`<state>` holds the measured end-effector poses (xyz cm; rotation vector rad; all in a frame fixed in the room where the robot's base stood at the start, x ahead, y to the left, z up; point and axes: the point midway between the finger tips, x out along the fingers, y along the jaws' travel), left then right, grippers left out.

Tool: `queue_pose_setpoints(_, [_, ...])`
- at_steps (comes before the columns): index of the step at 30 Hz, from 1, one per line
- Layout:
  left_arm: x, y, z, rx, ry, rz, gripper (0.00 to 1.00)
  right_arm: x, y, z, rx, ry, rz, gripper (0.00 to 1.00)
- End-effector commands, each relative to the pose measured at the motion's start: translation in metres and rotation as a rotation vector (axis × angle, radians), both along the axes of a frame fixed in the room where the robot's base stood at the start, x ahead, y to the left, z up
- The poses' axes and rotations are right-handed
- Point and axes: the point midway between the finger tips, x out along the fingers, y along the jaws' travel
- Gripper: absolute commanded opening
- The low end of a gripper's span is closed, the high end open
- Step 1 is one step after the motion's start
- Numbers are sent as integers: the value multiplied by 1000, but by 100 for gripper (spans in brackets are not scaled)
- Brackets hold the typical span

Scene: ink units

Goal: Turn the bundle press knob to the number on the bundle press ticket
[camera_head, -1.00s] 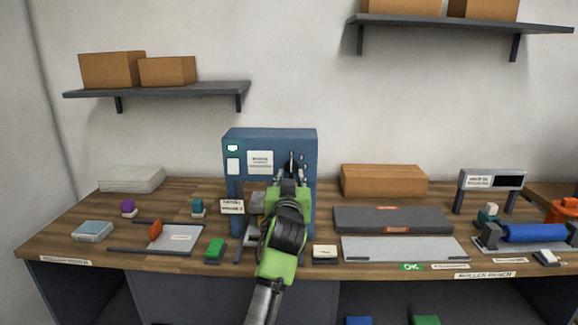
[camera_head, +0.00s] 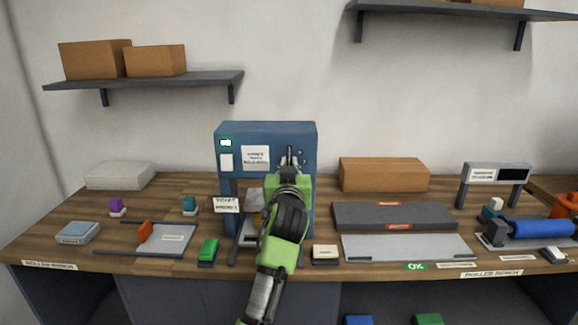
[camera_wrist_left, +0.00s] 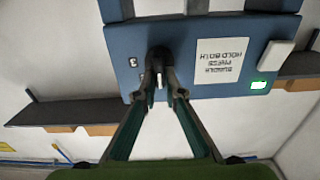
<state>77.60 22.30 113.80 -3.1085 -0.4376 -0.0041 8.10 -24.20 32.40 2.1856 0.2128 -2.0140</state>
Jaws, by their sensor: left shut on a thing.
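The blue bundle press (camera_head: 228,180) stands at the back middle of the bench. My gripper hides most of the knob in the head view. A small white ticket sign (camera_head: 227,204) stands at the press's lower left; its print is too blurred to read surely. My right gripper is out of view.
A white notice (camera_head: 255,158) and a lit green window (camera_head: 226,142) are on the press panel. A green block (camera_head: 208,250) and a pale block (camera_head: 325,253) lie in front. A cardboard box (camera_head: 384,174) and a dark flat unit (camera_head: 394,215) stand right.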

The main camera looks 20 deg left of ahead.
Motion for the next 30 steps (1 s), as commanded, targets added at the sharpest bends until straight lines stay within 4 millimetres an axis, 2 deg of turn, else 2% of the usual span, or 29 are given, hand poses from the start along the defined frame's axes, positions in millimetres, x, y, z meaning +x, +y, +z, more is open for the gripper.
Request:
queue_pose_setpoints(8, [1, -1, 0, 78, 28, 0, 0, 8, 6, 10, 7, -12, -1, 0])
queue_pose_setpoints(15, [1, -1, 1, 248, 76, 2, 0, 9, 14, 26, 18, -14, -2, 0])
queue_pose_setpoints(30, [2, -4, -2, 621, 184, 4, 0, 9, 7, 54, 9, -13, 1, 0])
